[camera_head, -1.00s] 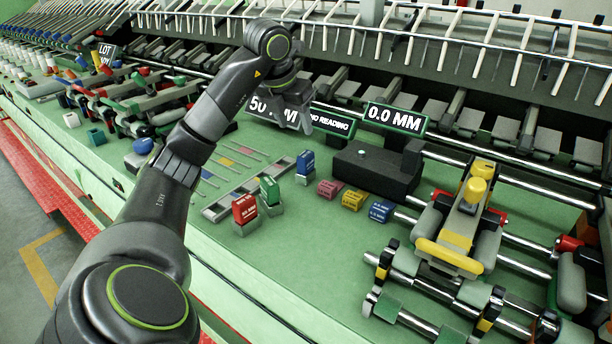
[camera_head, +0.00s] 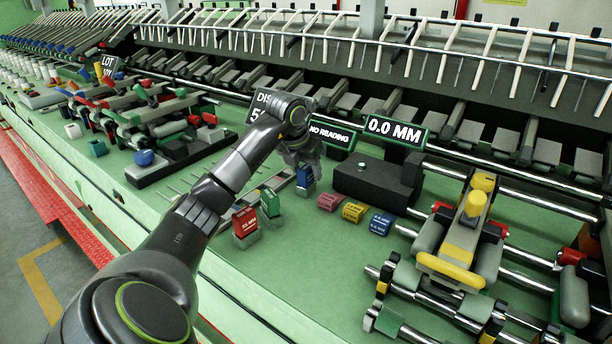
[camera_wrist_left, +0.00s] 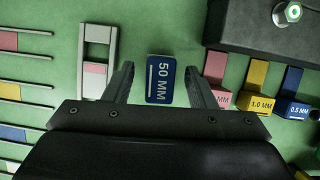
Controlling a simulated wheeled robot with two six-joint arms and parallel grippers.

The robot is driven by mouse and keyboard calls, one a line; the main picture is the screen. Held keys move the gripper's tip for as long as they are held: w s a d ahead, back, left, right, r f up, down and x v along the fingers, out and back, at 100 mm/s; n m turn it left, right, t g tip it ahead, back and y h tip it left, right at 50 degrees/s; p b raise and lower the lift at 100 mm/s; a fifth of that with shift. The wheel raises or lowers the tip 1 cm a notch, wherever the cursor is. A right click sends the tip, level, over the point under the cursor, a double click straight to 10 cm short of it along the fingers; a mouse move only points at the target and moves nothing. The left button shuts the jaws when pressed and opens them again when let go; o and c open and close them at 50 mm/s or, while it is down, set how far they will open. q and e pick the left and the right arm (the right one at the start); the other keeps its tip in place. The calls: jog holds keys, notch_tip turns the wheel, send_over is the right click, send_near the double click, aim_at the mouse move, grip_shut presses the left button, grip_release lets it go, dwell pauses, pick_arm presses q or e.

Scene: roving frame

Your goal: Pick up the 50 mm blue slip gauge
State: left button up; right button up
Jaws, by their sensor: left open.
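The blue slip gauge (camera_wrist_left: 160,80), marked 50 MM, lies between the spread fingers of my left gripper (camera_wrist_left: 160,85) in the left wrist view. Green shows between each finger and the gauge, so the gripper is open and not touching its sides. In the head view the blue gauge (camera_head: 305,177) stands in a grey holder just under my left gripper (camera_head: 303,168), which partly hides it. A red gauge (camera_head: 245,222) and a green gauge (camera_head: 270,202) stand in grey holders to its left and nearer. My right gripper is not in view.
Pink (camera_head: 330,201), yellow (camera_head: 354,211) and blue (camera_head: 381,223) small blocks lie to the right. A dark box (camera_head: 375,182) stands behind them, below a 0.0 MM display (camera_head: 396,131). A rail mechanism (camera_head: 450,265) fills the right. Green bench is clear in front.

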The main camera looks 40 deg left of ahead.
pick_arm(q)
jog(key=shift+w+f, duration=0.15)
jog(key=shift+f, duration=0.25)
jog(key=shift+c, duration=0.3)
jog(key=shift+r, duration=0.1)
grip_shut()
